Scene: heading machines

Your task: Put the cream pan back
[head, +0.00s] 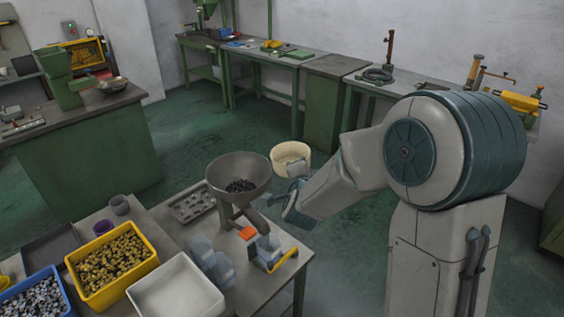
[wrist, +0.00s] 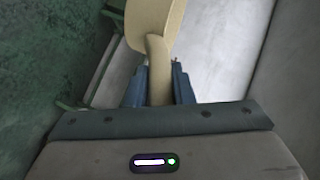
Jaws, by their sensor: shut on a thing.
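The cream pan (head: 290,155) is a round, pale yellow, open pan, held up in the air beyond the hopper in the head view. In the wrist view the pan (wrist: 156,25) shows at the top, with its handle (wrist: 158,75) running down between the two dark fingers. My gripper (wrist: 158,85) is shut on that handle. In the head view my gripper (head: 297,185) is partly hidden by my own arm. The inside of the pan shows only in part, and I cannot tell whether anything lies in it.
A grey hopper (head: 238,175) with dark parts stands on the near table (head: 160,230). Also there are a yellow bin (head: 75,262), a blue bin (head: 62,285), a white tray (head: 175,290) and clear cups (head: 215,268). A green bench (head: 90,125) stands left. Green floor (head: 195,125) lies open behind.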

